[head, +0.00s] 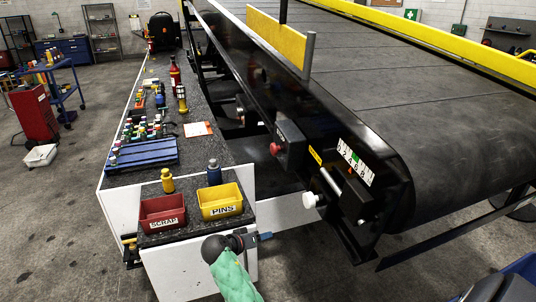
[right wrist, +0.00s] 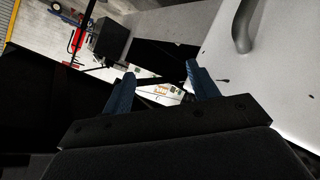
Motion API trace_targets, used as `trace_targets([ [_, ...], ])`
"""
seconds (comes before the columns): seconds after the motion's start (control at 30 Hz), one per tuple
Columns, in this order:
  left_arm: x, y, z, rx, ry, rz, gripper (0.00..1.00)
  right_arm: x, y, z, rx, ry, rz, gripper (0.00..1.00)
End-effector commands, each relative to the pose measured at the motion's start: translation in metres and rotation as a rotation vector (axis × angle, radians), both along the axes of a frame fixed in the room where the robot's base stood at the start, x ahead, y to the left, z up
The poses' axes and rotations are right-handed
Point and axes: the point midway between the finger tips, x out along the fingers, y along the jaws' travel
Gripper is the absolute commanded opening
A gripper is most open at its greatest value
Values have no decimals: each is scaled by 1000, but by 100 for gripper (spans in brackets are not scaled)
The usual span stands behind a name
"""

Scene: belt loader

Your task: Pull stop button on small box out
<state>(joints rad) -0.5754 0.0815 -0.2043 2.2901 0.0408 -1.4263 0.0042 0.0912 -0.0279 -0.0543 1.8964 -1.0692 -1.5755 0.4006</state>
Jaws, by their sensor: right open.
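The red stop button (head: 275,148) sticks out from the left end of a small dark box (head: 291,143) on the side of the belt loader. An arm in a green sleeve rises from the bottom of the head view. The button cannot be made out there.
A bench (head: 205,150) carries a red scrap bin (head: 161,224), a yellow pins bin (head: 220,212), bottles and tools. The loader's black side rail and a white knob (head: 310,200) lie right of the gripper. A white surface (right wrist: 270,70) is close at right in the wrist view.

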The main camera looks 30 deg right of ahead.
Motion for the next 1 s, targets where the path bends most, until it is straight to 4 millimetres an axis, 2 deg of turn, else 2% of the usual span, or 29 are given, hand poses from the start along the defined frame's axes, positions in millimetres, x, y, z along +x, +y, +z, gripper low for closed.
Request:
trace_targets([
  [0.17, -5, -6, 11, -16, -2, -6, 60, 22, -10, 56, -86, -105, -135, 59],
  [0.3, -8, -13, 15, -30, -3, -12, 60, 41, -15, 108, -177, -201, -256, 59],
  [0.5, -14, -24, 23, -53, -1, -21, 60, 62, -14, 194, -314, -354, -444, 59],
  [0.63, -18, -30, 28, -67, -2, -26, 60, 68, -8, 243, -391, -443, -547, 59],
  [0.8, -21, -34, 31, -77, -1, -30, 60, 71, -2, 283, -455, -516, -629, 59],
  [1.0, -22, -33, 37, -75, 4, -29, 60, 69, -5, 297, -480, -540, -660, 59],
])
